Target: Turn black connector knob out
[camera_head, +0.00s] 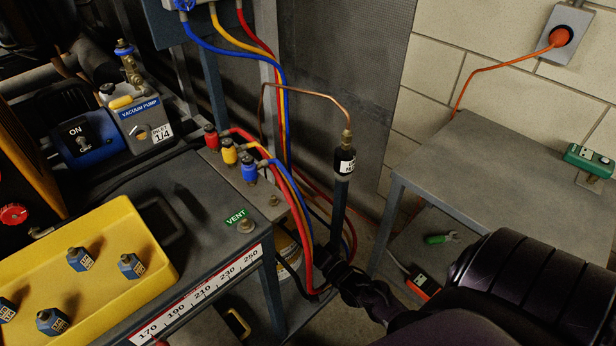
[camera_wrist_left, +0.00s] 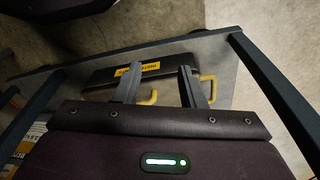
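A black cylindrical connector (camera_head: 345,162) with a white label stands upright near the middle of the head view, at the brass-fitted end of a bent copper tube (camera_head: 304,91). My right arm comes in from the lower right. A dark narrow upright part, which looks like my right gripper (camera_head: 340,200) seen edge-on, reaches up to just under the connector. I cannot tell whether it touches the connector or how far its fingers are apart. My left gripper (camera_wrist_left: 158,88) shows only in the left wrist view, with its two fingers apart and nothing between them.
Red, yellow and blue hoses (camera_head: 287,190) hang close left of my right gripper. A yellow tray (camera_head: 110,220) holds several small blue parts. A grey table (camera_head: 500,170) stands at right. A black case (camera_wrist_left: 160,70) with yellow handles lies below my left gripper.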

